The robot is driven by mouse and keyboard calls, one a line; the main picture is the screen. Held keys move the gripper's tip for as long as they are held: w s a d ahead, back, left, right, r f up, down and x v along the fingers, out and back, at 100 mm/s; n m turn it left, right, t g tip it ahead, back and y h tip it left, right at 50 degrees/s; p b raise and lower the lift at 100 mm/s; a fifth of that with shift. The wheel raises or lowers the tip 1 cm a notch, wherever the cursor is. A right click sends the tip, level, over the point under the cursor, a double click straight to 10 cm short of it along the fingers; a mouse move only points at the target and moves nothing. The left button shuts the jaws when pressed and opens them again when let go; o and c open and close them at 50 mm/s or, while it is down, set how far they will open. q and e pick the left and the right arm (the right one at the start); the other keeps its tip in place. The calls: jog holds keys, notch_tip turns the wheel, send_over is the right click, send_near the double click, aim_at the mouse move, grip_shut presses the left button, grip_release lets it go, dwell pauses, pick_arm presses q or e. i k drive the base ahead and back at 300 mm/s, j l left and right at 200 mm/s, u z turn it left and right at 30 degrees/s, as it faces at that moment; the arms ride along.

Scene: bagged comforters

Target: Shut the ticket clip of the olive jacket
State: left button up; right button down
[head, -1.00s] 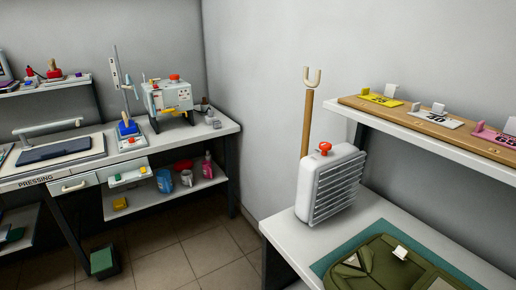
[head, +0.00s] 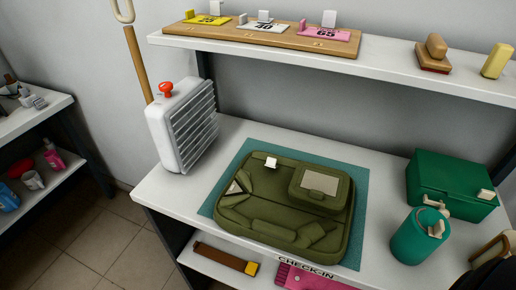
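The olive jacket (head: 263,213) lies folded on a teal mat (head: 360,200) on the white check-in counter. A small white piece (head: 271,162), which looks like the ticket clip, stands at the jacket's back edge, left of its middle. It is too small to tell whether it is open or shut. A pale grey panel (head: 320,182) lies on the raised part of the jacket at its back right. Neither of my grippers is in view.
A white heater-like box (head: 182,125) with a red knob stands left of the mat. A green box (head: 450,183) and a green canister (head: 420,238) stand at the right. A shelf (head: 385,50) with numbered tags overhangs the back.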

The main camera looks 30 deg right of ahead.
aim_at(271, 162)
jog(key=z, duration=0.4)
jog(key=k+z, duration=0.15)
jog(key=z, duration=0.2)
jog(key=k+z, duration=0.1)
jog(key=z, duration=0.3)
jog(key=i+j, duration=0.3)
